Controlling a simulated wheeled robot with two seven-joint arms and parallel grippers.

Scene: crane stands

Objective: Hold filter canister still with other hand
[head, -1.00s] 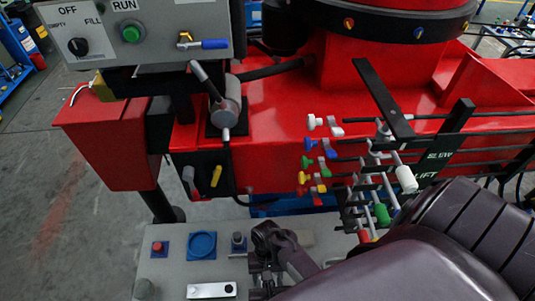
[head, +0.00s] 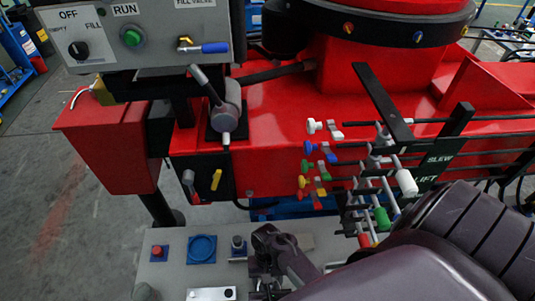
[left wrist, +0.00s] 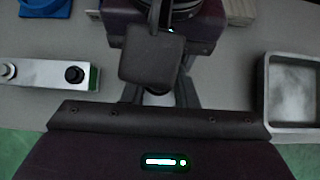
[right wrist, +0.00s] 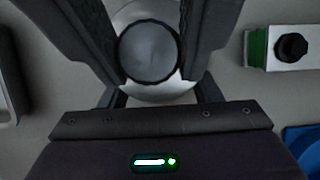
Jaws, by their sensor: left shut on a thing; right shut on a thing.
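In the head view the dark grippers (head: 265,245) crowd together over the grey bench, and the canister is hidden.
A silver box with a black knob (left wrist: 45,74) lies left of the grippers, and a metal tray (left wrist: 265,95) lies right. Coloured levers (head: 313,150) stand behind at the right.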

